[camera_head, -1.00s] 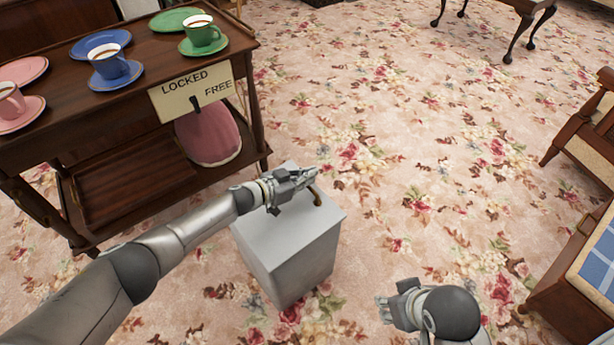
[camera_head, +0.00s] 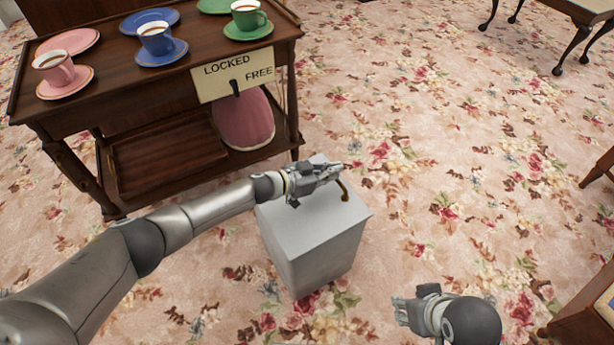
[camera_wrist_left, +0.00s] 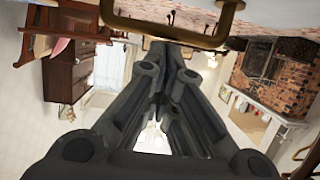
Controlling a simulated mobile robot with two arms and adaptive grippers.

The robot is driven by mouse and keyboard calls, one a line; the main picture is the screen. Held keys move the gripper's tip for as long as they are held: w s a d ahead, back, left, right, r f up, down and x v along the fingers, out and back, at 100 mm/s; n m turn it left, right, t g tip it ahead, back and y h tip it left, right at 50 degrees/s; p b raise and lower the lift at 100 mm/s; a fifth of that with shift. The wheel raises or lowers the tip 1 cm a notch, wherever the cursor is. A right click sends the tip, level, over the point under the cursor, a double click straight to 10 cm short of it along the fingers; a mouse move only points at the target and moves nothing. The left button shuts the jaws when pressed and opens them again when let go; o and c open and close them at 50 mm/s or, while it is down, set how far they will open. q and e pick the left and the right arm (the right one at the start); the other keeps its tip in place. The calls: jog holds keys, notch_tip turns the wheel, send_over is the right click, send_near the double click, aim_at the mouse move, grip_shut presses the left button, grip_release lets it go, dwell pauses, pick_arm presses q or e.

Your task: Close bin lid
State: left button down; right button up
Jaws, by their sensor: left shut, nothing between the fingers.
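A light grey box-shaped bin (camera_head: 318,240) stands on the carpet in the middle of the head view. Its top looks flat and level, with no gap that I can see at its edge. A brass handle (camera_head: 343,190) sits at the top; the handle also shows large at the top of the left wrist view (camera_wrist_left: 172,38). My left gripper (camera_head: 338,171) is shut and empty, over the far part of the bin's top beside the handle. I cannot tell whether it touches. My right gripper (camera_head: 402,310) is low, right of the bin and apart from it; its finger opening is unclear.
A dark wooden trolley (camera_head: 110,120) with cups, plates and a LOCKED/FREE sign (camera_head: 232,75) stands at the left, close behind the bin. Wooden furniture (camera_head: 580,325) is at the lower right. Open floral carpet (camera_head: 450,150) lies right of the bin.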

pick_arm(q)
jog(key=v, duration=0.9)
jog(key=shift+s+a, duration=0.2)
jog(key=shift+r, duration=0.1)
